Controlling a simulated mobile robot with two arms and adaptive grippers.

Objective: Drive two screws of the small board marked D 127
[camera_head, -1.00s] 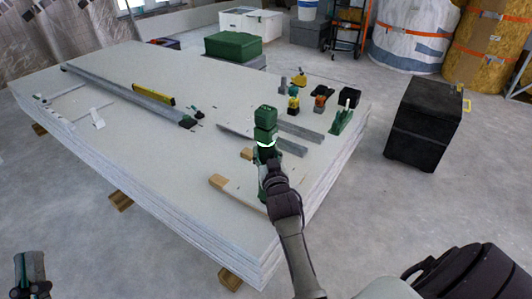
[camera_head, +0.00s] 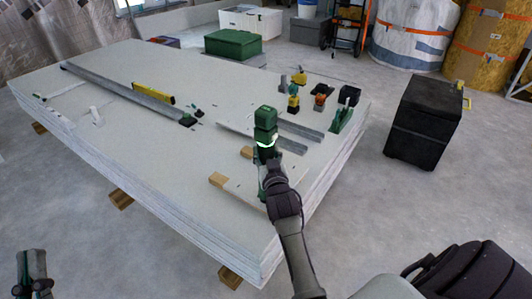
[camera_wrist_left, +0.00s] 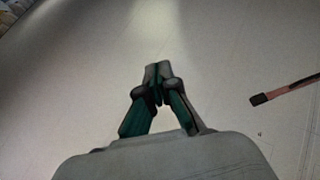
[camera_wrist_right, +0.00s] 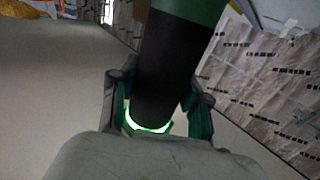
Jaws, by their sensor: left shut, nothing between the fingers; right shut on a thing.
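My right gripper (camera_head: 274,186) is shut around the dark handle of a green power screwdriver (camera_head: 265,120) with a lit green ring. It holds the tool upright over a small pale board (camera_head: 242,188) near the front edge of the panel stack. In the right wrist view the tool's dark grip (camera_wrist_right: 165,75) fills the space between the fingers. The tool's tip and any screws are hidden, and no marking on the board can be read. My left gripper (camera_head: 30,256) is at the lower left, away from the stack. It is shut and empty in the left wrist view (camera_wrist_left: 157,68).
The panel stack (camera_head: 130,150) rests on wooden blocks (camera_head: 120,198). On it lie a long metal rail (camera_head: 125,92), a yellow level (camera_head: 153,93), grey strips (camera_head: 300,131) and several small tools at the back right. A black box (camera_head: 424,120) stands on the floor to the right.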

